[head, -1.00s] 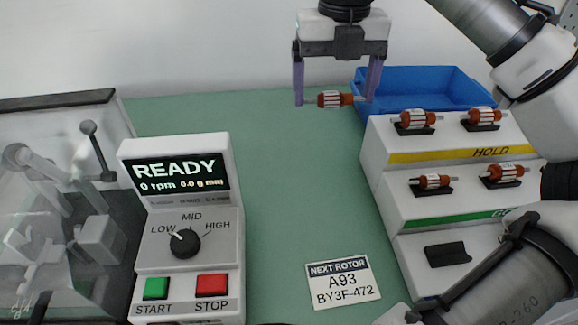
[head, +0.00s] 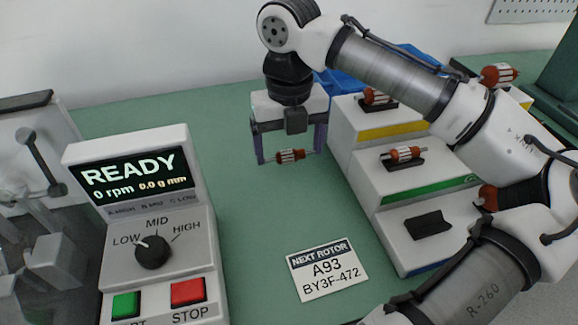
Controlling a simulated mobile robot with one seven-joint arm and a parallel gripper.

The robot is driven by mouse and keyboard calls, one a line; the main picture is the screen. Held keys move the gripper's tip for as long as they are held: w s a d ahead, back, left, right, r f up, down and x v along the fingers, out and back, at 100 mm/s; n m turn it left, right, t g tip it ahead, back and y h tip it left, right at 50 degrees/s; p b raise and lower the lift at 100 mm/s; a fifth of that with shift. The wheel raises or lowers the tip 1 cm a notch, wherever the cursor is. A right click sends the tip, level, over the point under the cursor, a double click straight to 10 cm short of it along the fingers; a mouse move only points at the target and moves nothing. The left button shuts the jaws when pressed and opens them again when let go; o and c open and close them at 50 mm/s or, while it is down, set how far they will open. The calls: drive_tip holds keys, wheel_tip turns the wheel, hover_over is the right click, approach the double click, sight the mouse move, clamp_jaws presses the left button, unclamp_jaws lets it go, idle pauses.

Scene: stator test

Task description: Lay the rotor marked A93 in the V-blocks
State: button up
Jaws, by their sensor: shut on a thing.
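My gripper (head: 290,155) is shut on a rotor (head: 290,156) with copper-coloured windings and a pale striped core. It holds the rotor level by its shaft ends above the green bench. No mark can be read on this rotor. A card (head: 328,270) on the bench reads NEXT ROTOR, A93, BY3F-472. At the left edge, grey block-shaped supports (head: 62,262) stand in the test machine; they may be the V-blocks, partly cut off by the frame.
The control box (head: 140,190) shows READY and 0 rpm. A stepped rack (head: 375,182) on the right holds several rotors, and its lowest cradle (head: 428,226) is empty.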

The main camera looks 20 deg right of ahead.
sight(289, 178)
drive_tip(key=shift+f, duration=2.45)
drive_tip(key=o, duration=0.9)
drive_tip(key=shift+f, duration=0.15)
wheel_tip(289, 178, up, 12)
drive_tip(key=shift+r+p, duration=0.15)
drive_tip(key=shift+p, duration=0.25)
